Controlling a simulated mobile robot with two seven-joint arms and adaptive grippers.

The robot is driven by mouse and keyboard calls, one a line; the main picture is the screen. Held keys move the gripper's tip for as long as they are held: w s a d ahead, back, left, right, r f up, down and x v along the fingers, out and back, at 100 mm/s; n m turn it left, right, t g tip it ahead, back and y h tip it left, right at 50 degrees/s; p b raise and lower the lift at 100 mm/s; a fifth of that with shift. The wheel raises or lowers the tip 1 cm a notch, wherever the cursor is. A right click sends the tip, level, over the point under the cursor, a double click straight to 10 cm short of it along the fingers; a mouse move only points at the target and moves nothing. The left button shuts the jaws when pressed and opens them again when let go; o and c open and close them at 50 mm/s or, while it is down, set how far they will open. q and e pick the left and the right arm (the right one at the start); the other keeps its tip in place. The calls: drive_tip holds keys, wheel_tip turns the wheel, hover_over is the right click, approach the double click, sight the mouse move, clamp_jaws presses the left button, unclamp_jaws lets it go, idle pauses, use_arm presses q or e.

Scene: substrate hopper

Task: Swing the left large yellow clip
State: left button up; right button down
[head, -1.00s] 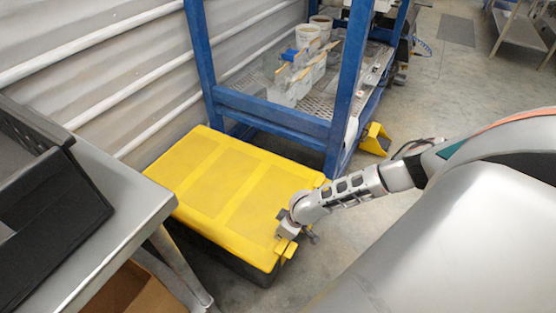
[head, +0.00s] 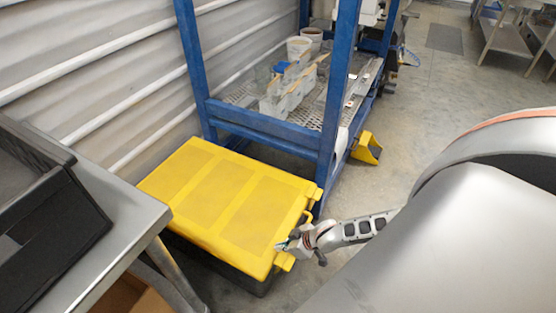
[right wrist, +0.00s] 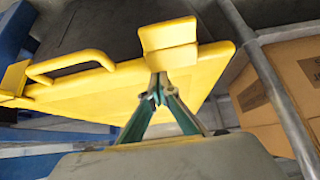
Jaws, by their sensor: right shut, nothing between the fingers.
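The box's yellow lid (head: 235,200) lies closed on a dark bin. Two yellow clips stick out from its right side. The near clip (head: 286,262), the left one in the head view, is beside my right gripper (head: 284,246). The far clip (head: 315,193) is near the blue rack leg. In the right wrist view, the near clip (right wrist: 168,45) is large and sticks out from the lid, just beyond the fingertips of my right gripper (right wrist: 157,98). The fingers are shut and empty; I cannot tell whether they touch the clip. My left gripper is not in view.
A yellow handle (right wrist: 72,66) lies between the clips. A blue rack (head: 262,125) stands behind the box. A metal table (head: 115,215) with a black tray (head: 60,215) stands at left. A cardboard box (right wrist: 290,90) is near the bin.

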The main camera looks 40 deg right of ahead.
drive_tip(key=shift+s+d+f+t, duration=0.15)
drive_tip(key=shift+s+f+t, duration=0.15)
drive_tip(key=shift+s+t, duration=0.35)
drive_tip(key=shift+s+d+f+t+y+b, duration=0.2)
drive_tip(key=shift+s+t+y+b, duration=0.15)
drive_tip(key=shift+s+y+b, duration=0.25)
drive_tip(key=shift+w+r, duration=0.3)
drive_tip(key=shift+r, duration=0.1)
drive_tip(key=shift+w, duration=0.15)
drive_tip(key=shift+w+a+f, duration=0.3)
drive_tip(key=shift+w, duration=0.3)
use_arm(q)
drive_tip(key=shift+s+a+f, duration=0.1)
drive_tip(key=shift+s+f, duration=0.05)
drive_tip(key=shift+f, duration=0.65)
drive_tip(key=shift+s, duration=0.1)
